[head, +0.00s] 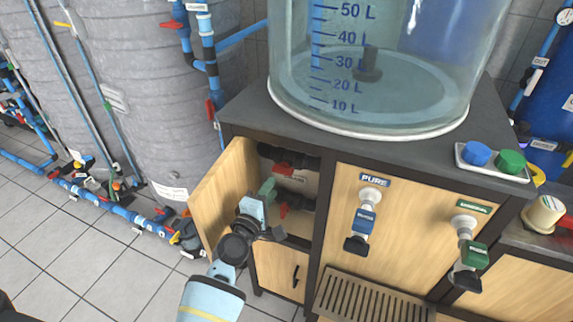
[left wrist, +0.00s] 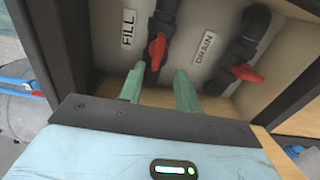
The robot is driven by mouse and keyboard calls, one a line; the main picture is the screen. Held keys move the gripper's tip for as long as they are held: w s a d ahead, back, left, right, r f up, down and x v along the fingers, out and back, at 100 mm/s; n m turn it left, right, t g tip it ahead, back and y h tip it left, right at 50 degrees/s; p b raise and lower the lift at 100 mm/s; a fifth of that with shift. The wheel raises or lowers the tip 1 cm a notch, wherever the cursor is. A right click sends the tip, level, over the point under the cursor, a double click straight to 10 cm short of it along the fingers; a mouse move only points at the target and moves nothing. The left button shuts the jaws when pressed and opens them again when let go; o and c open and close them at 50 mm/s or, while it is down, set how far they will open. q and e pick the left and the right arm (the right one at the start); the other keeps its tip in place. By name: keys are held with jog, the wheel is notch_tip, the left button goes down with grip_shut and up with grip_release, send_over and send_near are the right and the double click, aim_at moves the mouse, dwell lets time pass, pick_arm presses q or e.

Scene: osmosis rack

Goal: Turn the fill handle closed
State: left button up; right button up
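The fill handle (left wrist: 156,50) is a red lever on a black pipe beside the FILL label (left wrist: 128,28) in the left wrist view. In the head view it appears as the upper red lever (head: 283,168) inside the open cabinet. My left gripper (left wrist: 160,84) is open. Its two green fingers point into the cabinet, one on each side of the fill handle's line; I cannot tell if either touches it. The left gripper also shows in the head view (head: 267,187), partly hiding the cabinet. My right gripper is not in view.
The red drain handle (left wrist: 247,73) sits right of the fill handle in the wrist view. An open wooden door (head: 222,190) stands left of the cabinet opening. PURE (head: 365,220) and green-labelled (head: 472,255) taps are right. A clear tank (head: 370,75) stands on top.

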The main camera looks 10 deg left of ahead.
aim_at(281, 174)
pick_arm(q)
jog(key=w, duration=0.2)
jog(key=w+d+b, duration=0.1)
jog(key=w, duration=0.2)
jog(key=shift+w+d, duration=0.1)
jog(key=shift+w, duration=0.2)
jog(key=shift+w+d+r, duration=0.1)
jog(key=shift+w+r, duration=0.05)
jog(key=shift+w, duration=0.45)
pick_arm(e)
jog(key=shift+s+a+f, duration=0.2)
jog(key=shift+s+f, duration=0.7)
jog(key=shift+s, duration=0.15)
pick_arm(q)
jog(key=c, duration=0.7)
grip_shut()
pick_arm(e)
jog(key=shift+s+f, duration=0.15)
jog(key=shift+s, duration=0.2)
